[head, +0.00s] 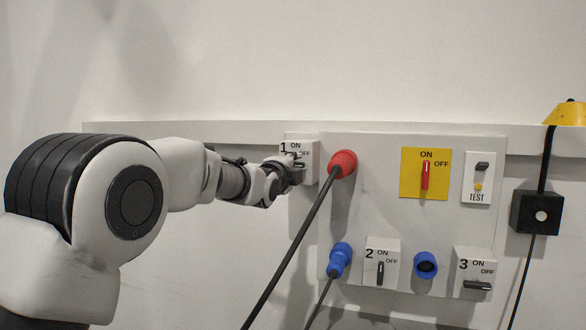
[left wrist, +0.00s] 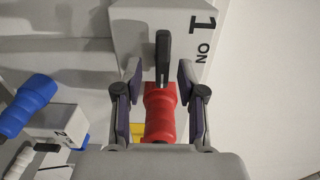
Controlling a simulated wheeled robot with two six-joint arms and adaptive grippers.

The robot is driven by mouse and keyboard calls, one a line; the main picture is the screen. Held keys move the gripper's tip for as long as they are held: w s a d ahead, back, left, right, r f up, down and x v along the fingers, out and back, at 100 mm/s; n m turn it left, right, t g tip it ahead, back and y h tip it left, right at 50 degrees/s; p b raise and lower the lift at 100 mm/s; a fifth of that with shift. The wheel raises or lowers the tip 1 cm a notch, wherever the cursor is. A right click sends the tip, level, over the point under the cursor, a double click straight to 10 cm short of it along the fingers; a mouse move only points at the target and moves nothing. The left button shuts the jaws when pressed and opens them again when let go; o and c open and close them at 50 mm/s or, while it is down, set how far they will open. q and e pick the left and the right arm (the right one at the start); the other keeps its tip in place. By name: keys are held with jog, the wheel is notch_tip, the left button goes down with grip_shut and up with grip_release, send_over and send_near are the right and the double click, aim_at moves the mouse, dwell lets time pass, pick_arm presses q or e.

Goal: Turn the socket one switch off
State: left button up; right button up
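The socket one switch is a black handle (left wrist: 162,58) on a pale box (left wrist: 133,30) marked 1 and ON. In the left wrist view its long side runs along the lettering's direction, so it looks crosswise on the box. In the head view the box (head: 287,143) is at the panel's left edge, its handle largely hidden by my gripper. My left gripper (head: 299,167) is at the box front. The left wrist view shows its fingers (left wrist: 158,77) open, one on each side of the handle, with visible gaps. My right gripper is not in view.
A red plug (head: 344,162) with a dark cable sits just right of the box. A blue plug (head: 340,259), switch two (head: 381,272), a blue socket (head: 425,265) and switch three (head: 477,285) are below. A yellow plate with red handle (head: 425,174) is at upper right.

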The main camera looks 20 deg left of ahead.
pick_arm(q)
jog(key=s, duration=1.2)
jog(key=shift+a, duration=0.2)
